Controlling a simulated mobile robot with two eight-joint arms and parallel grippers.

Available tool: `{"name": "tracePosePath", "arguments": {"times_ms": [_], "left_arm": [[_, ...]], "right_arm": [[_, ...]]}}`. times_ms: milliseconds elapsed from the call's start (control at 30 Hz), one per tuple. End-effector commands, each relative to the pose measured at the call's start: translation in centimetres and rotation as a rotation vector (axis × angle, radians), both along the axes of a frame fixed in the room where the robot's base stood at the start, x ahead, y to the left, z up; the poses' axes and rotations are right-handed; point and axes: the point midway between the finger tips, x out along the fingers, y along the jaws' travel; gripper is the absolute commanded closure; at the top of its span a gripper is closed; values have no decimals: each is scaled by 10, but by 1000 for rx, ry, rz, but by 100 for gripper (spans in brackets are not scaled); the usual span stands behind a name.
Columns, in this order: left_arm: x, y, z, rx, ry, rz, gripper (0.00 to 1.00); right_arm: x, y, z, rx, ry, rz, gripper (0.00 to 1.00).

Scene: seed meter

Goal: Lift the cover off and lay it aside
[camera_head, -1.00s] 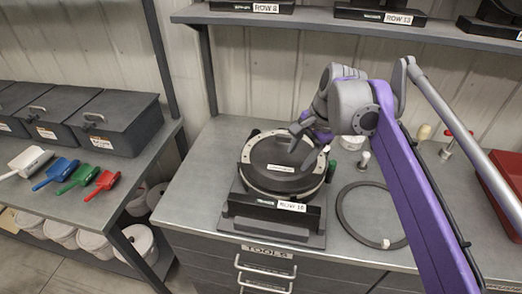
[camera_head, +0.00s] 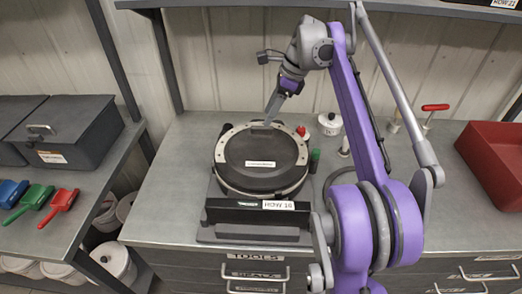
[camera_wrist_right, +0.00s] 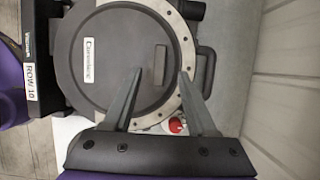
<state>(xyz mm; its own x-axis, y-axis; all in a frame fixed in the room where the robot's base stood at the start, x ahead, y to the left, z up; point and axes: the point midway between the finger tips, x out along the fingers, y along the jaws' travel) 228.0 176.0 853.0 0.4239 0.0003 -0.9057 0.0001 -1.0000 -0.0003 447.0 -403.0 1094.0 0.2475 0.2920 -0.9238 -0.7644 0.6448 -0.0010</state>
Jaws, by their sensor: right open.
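The cover (camera_head: 262,150) is a dark round disc with a small white label, lying flat on the seed meter. A light grey ring with holes (camera_head: 222,148) surrounds it. The meter sits on a black stand (camera_head: 232,213) marked ROW 10. My right gripper (camera_head: 270,118) points down at the far edge of the cover. In the right wrist view, its two fingers (camera_wrist_right: 160,76) are apart, on either side of a narrow raised tab (camera_wrist_right: 160,64) on the cover (camera_wrist_right: 105,75). Nothing is held, and I cannot tell whether the fingertips touch the cover. My left gripper is not in view.
A white lidded pot (camera_head: 330,124) and a green-capped item (camera_head: 314,157) stand right of the meter. A red bin (camera_head: 490,160) is at the far right. Scoops (camera_head: 60,203) and dark boxes (camera_head: 70,130) are on the left bench. Bare bench top lies left of the meter.

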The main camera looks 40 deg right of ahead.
Motion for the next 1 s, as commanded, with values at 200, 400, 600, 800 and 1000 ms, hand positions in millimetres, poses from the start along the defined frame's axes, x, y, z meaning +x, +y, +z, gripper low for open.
{"name": "tracePosePath", "arguments": {"times_ms": [200, 400, 600, 800, 1000], "left_arm": [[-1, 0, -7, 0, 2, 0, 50], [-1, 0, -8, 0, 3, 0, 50], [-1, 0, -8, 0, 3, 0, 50], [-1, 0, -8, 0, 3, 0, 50], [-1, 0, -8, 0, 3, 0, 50]], "right_arm": [[6, 8, -33, 0, 0, 2, 43], [9, 12, -45, -1, 0, 1, 43], [9, 12, -45, 0, 0, 1, 44], [9, 12, -45, 0, 0, 1, 80], [9, 12, -45, 0, 0, 1, 100]]}}
